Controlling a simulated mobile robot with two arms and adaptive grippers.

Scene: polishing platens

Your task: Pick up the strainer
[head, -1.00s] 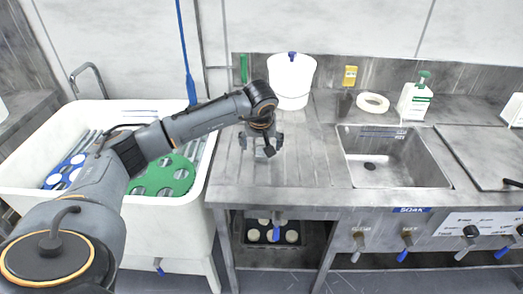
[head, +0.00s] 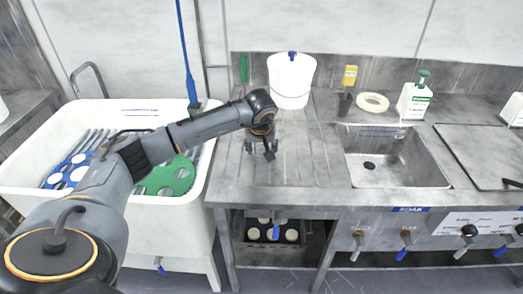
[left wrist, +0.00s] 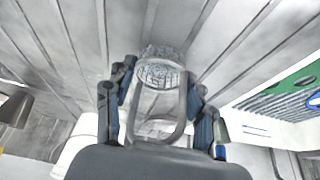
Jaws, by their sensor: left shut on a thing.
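The strainer (left wrist: 160,72) shows in the left wrist view as a small, pale, see-through mesh cup with a loop-shaped handle that reaches back toward my palm. My left gripper (left wrist: 163,88) has one finger on each side of it and is shut on it. In the head view my left gripper (head: 262,149) is low over the ribbed drainboard (head: 305,160), left of the sink. There the strainer is mostly hidden by the gripper, and I cannot tell whether it touches the board. My right gripper is not in view.
A white bucket (head: 290,82) stands behind the gripper. A white tub (head: 165,225) with green and blue platens is at the left. The sink (head: 395,165) lies to the right, with a tape ring (head: 372,103) and a bottle (head: 414,102) behind it. The drainboard's middle is clear.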

